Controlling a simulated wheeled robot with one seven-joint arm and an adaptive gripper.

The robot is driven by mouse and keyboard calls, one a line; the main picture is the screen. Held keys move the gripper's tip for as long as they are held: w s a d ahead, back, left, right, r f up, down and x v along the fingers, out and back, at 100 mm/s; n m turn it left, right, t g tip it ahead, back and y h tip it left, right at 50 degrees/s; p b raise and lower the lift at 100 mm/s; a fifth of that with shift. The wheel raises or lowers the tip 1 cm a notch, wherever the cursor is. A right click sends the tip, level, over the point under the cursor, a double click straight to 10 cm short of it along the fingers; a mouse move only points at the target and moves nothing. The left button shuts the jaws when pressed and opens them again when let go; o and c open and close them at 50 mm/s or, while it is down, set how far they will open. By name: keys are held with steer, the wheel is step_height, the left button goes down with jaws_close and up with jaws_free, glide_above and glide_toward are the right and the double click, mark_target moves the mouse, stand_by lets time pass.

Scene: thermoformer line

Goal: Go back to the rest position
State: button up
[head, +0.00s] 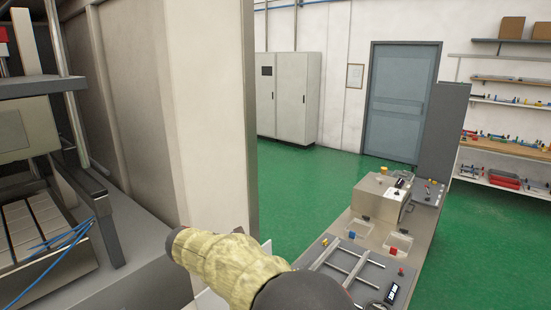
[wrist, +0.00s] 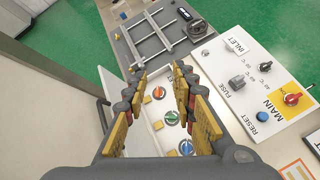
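My gripper (wrist: 158,82) shows in the wrist view with its two yellow-padded fingers apart and nothing between them. Beyond the gap is a white panel (wrist: 154,136) with orange, green and blue round knobs. I cannot tell how far the fingers are from that panel. In the head view my arm, in a pale yellow sleeve, reaches in from the bottom centre, and the gripper's fingers are hidden there.
A control panel (wrist: 261,88) with a MAIN switch, a FUSE and a RESET button lies right of my gripper. A bench (head: 337,227) with a metal frame stands right of my arm. A machine post (head: 207,130) rises at left. Green floor (head: 300,190) is clear behind.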

steer(key=s+d+m+g+y+b, duration=0.35)
steer(key=s+d+m+b, duration=0.55)
steer(key=s+d, duration=1.05)
steer(key=s+d+f+m+t+y+b, duration=0.1)
steer(key=s+d+f+m+y+b, duration=0.1)
steer(key=s+f+m, duration=0.3)
steer(key=s+d+f+m+t+y+b, duration=0.1)
steer(key=s+d+f+m+y+b, duration=0.1)
steer(key=s+m, duration=0.6)
steer(key=s+d+f+b, duration=0.1)
steer(key=s+f, duration=0.1)
steer(key=s, duration=0.3)
steer(key=shift+f, duration=0.4)
steer(key=shift+a+t, duration=0.15)
steer(key=shift+t, duration=0.1)
